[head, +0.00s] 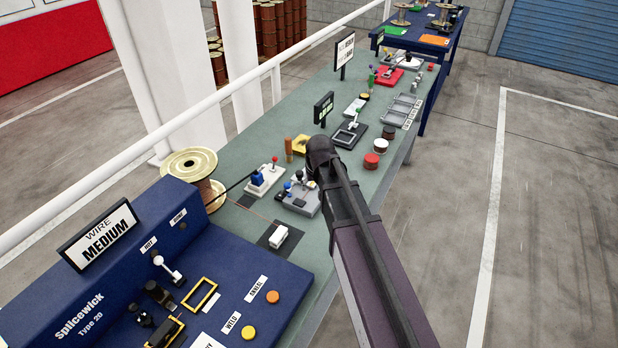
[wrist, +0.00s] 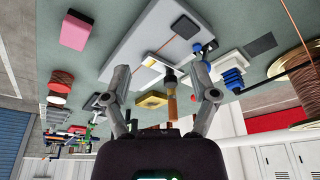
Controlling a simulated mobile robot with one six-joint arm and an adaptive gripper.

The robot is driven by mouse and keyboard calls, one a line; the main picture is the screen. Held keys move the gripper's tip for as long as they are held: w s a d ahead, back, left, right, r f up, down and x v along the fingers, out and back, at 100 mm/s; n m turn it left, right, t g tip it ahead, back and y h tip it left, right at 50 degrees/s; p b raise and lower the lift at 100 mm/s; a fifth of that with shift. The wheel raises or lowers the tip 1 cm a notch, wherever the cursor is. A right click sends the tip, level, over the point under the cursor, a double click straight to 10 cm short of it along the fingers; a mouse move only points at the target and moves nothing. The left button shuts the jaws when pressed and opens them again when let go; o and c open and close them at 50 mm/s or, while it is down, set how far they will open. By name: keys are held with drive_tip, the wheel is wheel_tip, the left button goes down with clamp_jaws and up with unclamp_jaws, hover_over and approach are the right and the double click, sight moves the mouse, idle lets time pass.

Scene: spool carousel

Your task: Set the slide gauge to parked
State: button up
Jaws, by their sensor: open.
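A grey fixture plate (head: 301,203) with blue and dark knobs lies on the green bench, partly hidden behind my gripper (head: 318,166). In the wrist view the plate (wrist: 135,48) carries a black knob (wrist: 185,27), a thin rod and a small yellow mark. It looks like the slide gauge, but no label is readable. My gripper (wrist: 160,74) is open, its fingers apart above the bench near the plate. A black knob (wrist: 170,76) shows between the fingers, with a brown post behind; I cannot tell whether anything touches. The gauge's setting cannot be read.
A white base with a blue block and red knob (head: 265,178) stands just left. A brown post (head: 288,149) and yellow block (head: 301,145) stand behind. The blue Splicewick machine (head: 200,270) fills the near left. Red and white round pieces (head: 371,160) lie to the right.

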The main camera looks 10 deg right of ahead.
drive_tip(key=shift+s+d+f+b, duration=0.25)
drive_tip(key=shift+s+f, duration=0.1)
drive_tip(key=shift+s, duration=0.4)
drive_tip(key=shift+s+d+f+b, duration=0.25)
drive_tip(key=shift+s+f, duration=0.1)
drive_tip(key=shift+s, duration=0.4)
drive_tip(key=t+p, duration=0.1)
drive_tip(key=p, duration=0.4)
approach(300, 172)
drive_tip(key=v, duration=0.3)
drive_tip(key=shift+s+d+n+t, duration=0.1)
drive_tip(key=shift+s+n+t, duration=0.2)
drive_tip(key=shift+s, duration=0.1)
drive_tip(key=shift+w+f, duration=0.1)
drive_tip(key=shift+f, duration=0.05)
drive_tip(key=b+x, duration=1.2)
drive_tip(key=x, duration=0.1)
drive_tip(key=shift+a+f+b, duration=0.15)
drive_tip(key=shift+a+b, duration=0.05)
drive_tip(key=shift+b, duration=0.15)
